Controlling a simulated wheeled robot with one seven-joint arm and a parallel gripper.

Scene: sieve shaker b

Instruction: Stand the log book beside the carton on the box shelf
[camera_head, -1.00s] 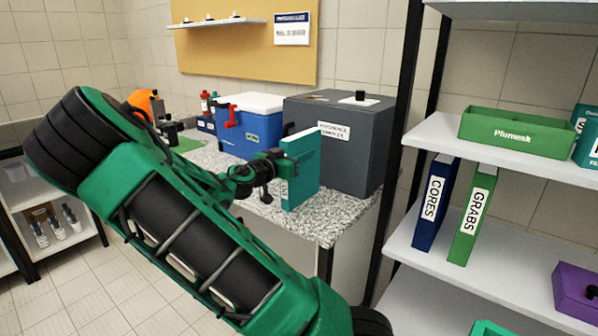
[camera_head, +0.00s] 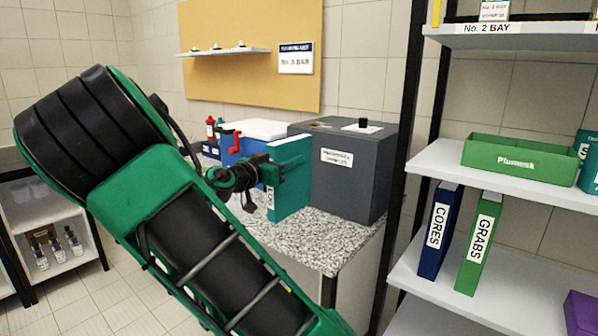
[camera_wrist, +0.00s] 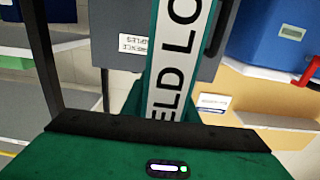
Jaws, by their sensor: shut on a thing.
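The teal log book (camera_head: 291,178) is upright in the head view, held in front of the grey box on the counter. In the wrist view its white spine label, reading "ELD LO" in part, shows on the log book (camera_wrist: 178,60). My gripper (camera_head: 268,174) is shut on the log book at its spine side. The carton looks to be the teal box (camera_head: 590,150) at the right picture edge, mostly cut off. It stands on the box shelf (camera_head: 437,160), right of a green open bin. The log book is well left of that shelf, apart from it.
The green "Plumesk" bin (camera_head: 518,161) sits on the same shelf. Below stand the blue CORES binder (camera_head: 438,232) and green GRABS binder (camera_head: 479,242). A black rack post (camera_head: 402,150) stands between counter and shelves. The grey box (camera_head: 345,175) is behind the log book.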

